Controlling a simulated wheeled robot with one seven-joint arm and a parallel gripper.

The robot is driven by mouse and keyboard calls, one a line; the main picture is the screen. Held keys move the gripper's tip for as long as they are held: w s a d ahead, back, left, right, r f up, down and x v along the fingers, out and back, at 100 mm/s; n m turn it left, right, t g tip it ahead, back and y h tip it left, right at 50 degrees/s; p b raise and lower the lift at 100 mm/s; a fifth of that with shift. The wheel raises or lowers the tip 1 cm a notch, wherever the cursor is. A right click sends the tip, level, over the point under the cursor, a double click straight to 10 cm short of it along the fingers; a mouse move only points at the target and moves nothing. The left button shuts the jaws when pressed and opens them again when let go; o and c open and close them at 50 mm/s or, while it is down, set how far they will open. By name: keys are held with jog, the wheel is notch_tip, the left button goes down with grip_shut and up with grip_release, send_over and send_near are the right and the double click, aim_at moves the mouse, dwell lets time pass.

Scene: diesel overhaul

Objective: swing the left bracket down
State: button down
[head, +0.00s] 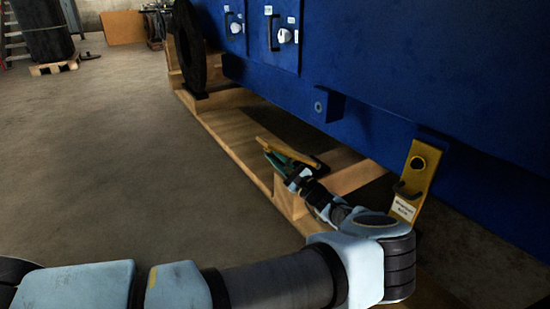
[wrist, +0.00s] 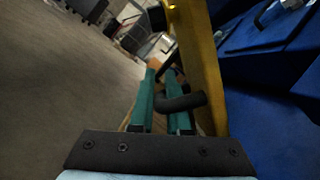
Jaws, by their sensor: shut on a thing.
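The left bracket (head: 290,153) is a yellow bar, seen nearly edge-on below a blue block on the machine's side. It stands out from the machine rather than flat against it, and its joint to the machine cannot be made out. In the wrist view the yellow bracket (wrist: 203,60) runs from the top down the right of my fingers. Its black bent handle (wrist: 183,102) crosses between the teal fingers. My gripper (head: 274,155) is at the bracket and shut on this handle; the fingers also show in the wrist view (wrist: 163,95).
A second yellow bracket (head: 424,165) with a black handle and white label hangs down at the right. The blue machine (head: 430,60) stands above a wooden frame (head: 235,130) beside my arm. Open floor (head: 110,150) lies to the left; a black drum (head: 45,30) stands far back.

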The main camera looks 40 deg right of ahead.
aim_at(285, 167)
jog(key=c, duration=1.2)
grip_release()
jog(key=shift+o, duration=0.2)
jog(key=shift+p+v, duration=0.9)
jog(key=shift+v, duration=3)
jog(key=shift+s, duration=0.1)
